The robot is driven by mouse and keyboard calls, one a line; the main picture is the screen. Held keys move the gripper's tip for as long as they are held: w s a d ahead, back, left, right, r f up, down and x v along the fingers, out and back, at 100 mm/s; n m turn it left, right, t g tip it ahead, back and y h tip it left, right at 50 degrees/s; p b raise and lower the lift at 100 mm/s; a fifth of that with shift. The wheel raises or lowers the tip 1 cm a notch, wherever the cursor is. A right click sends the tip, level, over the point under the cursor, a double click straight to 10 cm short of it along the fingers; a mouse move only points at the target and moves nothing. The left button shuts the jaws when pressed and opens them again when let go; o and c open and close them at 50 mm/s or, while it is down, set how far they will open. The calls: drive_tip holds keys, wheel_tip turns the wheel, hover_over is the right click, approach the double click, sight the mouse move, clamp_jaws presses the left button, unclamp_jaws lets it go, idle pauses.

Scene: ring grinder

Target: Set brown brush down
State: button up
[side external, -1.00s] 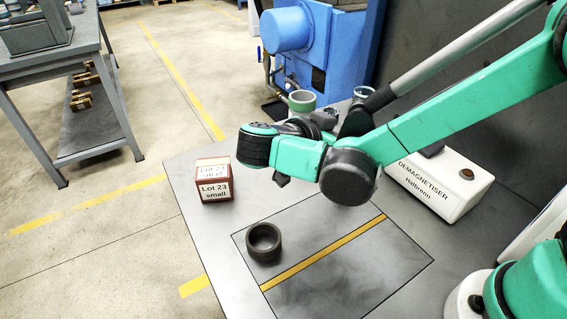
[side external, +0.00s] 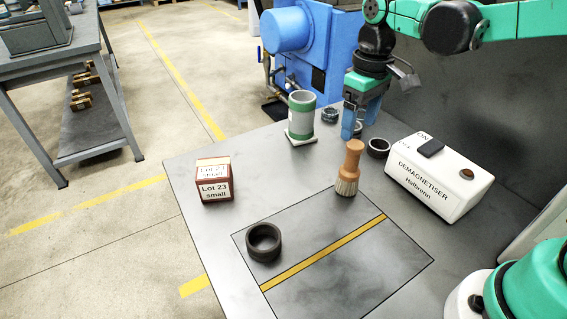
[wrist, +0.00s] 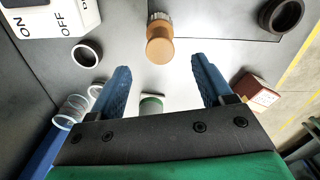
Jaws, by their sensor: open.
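The brown brush (side external: 348,168) stands upright, bristles down, on the grey table at the back edge of the outlined rectangle. Its wooden handle points up. My gripper (side external: 359,128) is open and empty, above and behind the brush, with its blue fingers pointing down. In the wrist view the brush (wrist: 159,40) lies ahead of and between the open fingers (wrist: 163,84), apart from both.
A dark ring (side external: 264,242) sits inside the outlined area. A Lot 23 box (side external: 214,180) is at left, a green-banded cylinder (side external: 301,118) at the back. The table's front is clear.

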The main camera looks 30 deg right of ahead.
sight(352, 159)
drive_tip(key=shift+f, duration=4.35)
drive_tip(key=shift+c, duration=0.2)
clamp_jaws()
